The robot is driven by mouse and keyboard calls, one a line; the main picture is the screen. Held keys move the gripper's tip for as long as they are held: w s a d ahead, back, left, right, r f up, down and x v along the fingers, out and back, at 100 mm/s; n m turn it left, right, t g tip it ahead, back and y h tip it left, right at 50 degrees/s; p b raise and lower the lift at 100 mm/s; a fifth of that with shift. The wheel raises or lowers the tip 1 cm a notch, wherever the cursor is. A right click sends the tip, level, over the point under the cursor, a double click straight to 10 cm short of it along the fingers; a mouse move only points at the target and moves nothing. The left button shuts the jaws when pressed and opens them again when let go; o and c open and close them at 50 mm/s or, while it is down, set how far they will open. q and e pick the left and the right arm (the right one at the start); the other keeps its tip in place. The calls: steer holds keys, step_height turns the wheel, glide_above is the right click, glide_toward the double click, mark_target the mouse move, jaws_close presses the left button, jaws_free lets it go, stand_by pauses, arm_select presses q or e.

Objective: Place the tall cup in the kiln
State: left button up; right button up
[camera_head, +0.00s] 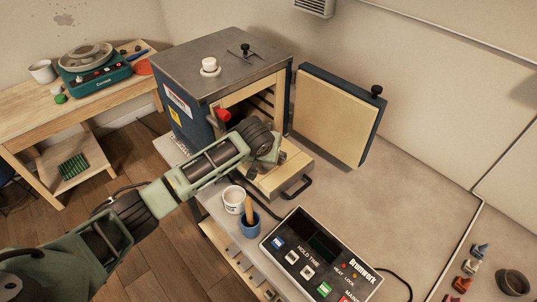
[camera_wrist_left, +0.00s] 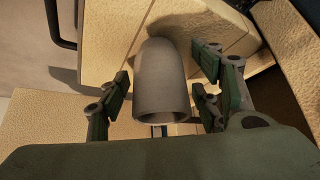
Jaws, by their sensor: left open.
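The tall cup (camera_wrist_left: 160,80) is plain grey and shows in the left wrist view, its open mouth facing the camera. It stands between the spread fingers of my left gripper (camera_wrist_left: 163,88), with a gap visible on both sides. A pale tan brick-like surface lies behind it. In the head view my left gripper (camera_head: 268,150) is at the front opening of the kiln (camera_head: 190,112), and I cannot make out the cup there behind it. The kiln door (camera_head: 338,113) is open to the right. My right gripper is not in view.
A tan block with a black handle (camera_head: 297,188) sits before the kiln opening. A white cup (camera_head: 234,199), a blue cup (camera_head: 249,222) with a wooden tool, and a control panel (camera_head: 320,258) stand nearer.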

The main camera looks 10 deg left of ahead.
arm_select(q)
steer(key=shift+r, duration=0.2)
steer(key=b+v, duration=0.2)
steer(key=v, duration=1)
